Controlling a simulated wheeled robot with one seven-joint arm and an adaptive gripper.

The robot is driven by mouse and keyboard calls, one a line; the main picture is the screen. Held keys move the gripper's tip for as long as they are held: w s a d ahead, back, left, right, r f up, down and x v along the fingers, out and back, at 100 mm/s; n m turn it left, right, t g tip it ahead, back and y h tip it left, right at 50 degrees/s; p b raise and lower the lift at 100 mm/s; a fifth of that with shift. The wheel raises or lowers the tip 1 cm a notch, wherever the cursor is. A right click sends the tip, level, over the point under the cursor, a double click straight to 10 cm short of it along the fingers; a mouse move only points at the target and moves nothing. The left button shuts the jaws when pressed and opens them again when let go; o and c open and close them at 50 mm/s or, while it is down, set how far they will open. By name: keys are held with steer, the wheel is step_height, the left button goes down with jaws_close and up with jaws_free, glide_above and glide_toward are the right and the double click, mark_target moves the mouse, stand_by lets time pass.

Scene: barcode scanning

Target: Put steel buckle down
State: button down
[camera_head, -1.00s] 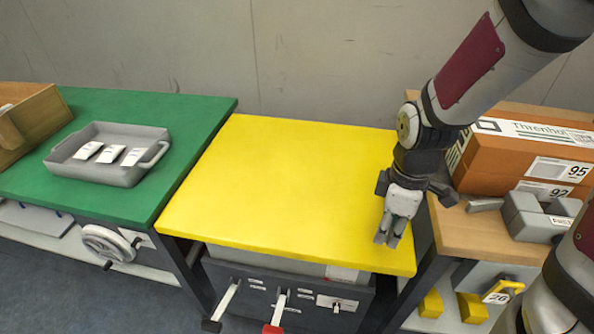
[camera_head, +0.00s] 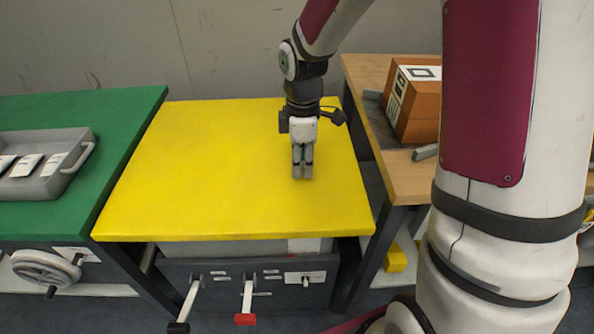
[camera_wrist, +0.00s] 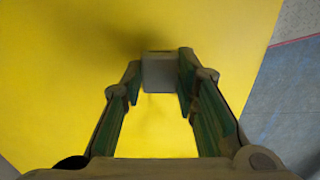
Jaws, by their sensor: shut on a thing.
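My gripper (camera_head: 302,172) points down over the right part of the yellow table (camera_head: 190,190). In the wrist view my gripper (camera_wrist: 160,88) is shut on a small grey block, the steel buckle (camera_wrist: 160,74), held between the fingertips. The buckle has a dark slot at its far edge. The yellow top (camera_wrist: 60,80) lies beneath it; I cannot tell whether the buckle touches it. In the head view the fingers hide the buckle.
The yellow table is otherwise bare. On the left, a green table (camera_head: 120,110) holds a grey tray (camera_head: 75,180) with several white packets. On the right, a wooden table (camera_head: 360,75) carries an orange-brown box (camera_head: 420,110). My own arm covers the right side.

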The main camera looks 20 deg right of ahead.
steer(key=shift+w+a, duration=0.15)
steer(key=shift+w, duration=0.3)
steer(key=shift+w+a+f, duration=0.1)
steer(key=shift+w+f, duration=0.15)
steer(key=shift+w, duration=0.05)
steer(key=shift+f+b, duration=0.85)
steer(key=shift+f, duration=0.7)
steer(key=shift+s+f, duration=0.1)
steer(key=shift+f, duration=0.05)
steer(key=c, duration=1.2)
jaws_free()
steer(key=shift+c, duration=0.2)
